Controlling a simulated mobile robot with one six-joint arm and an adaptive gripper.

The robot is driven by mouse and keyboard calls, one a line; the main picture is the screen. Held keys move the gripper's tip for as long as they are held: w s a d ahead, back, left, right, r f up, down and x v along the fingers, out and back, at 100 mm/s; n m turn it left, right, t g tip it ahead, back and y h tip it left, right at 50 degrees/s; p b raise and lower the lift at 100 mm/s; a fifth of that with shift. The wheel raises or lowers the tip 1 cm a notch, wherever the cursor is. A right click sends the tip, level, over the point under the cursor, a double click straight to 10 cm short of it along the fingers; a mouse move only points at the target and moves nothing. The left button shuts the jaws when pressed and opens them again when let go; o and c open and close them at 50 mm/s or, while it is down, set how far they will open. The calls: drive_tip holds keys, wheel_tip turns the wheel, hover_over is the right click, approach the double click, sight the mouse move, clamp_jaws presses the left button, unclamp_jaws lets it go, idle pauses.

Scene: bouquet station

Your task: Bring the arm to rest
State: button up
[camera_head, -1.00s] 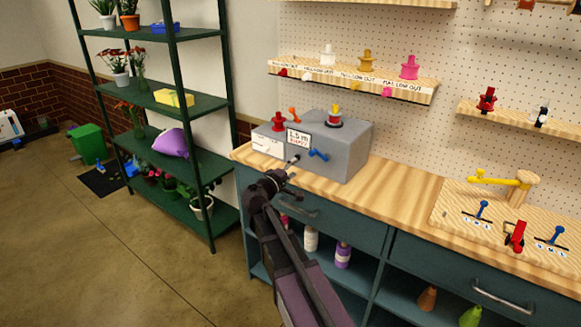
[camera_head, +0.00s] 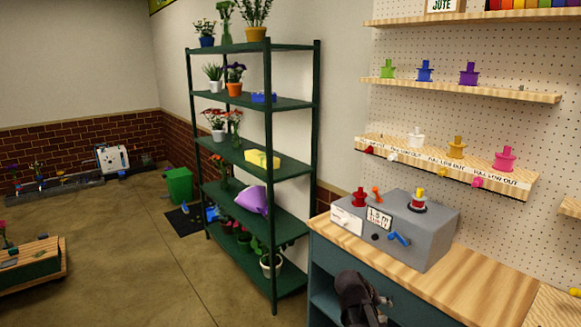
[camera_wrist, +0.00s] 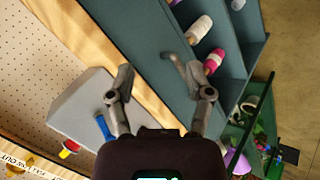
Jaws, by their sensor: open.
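My gripper (camera_wrist: 155,85) is open and empty in the wrist view, its two fingers apart with the workbench front and edge beyond them. In the head view part of my arm's end shows dark at the bottom, in front of the blue-green workbench (camera_head: 322,285); its fingertips are hard to make out there. A grey box with a label and knobs (camera_head: 432,238) stands on the wooden worktop (camera_head: 490,275), above and to the right of my arm. In the wrist view the grey box (camera_wrist: 75,110) with its blue lever lies left of the fingers.
A green shelf rack (camera_head: 268,140) with potted plants stands left of the bench. A green bin (camera_head: 179,185) and a low wooden crate (camera_head: 32,268) are on the floor. Pegboard shelves (camera_head: 455,93) hang above the worktop. The floor between crate and rack is clear.

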drive_tip(key=s+a+f+g+y+p, duration=0.1)
drive_tip(key=s+a+g+y+p, duration=0.2)
drive_tip(key=s+a+y, duration=0.4)
drive_tip(key=s+a, duration=0.1)
drive_tip(key=s, duration=0.3)
drive_tip(key=shift+a+m, duration=0.35)
drive_tip(key=shift+m, duration=0.05)
drive_tip(key=shift+c, duration=0.2)
idle(1.5)
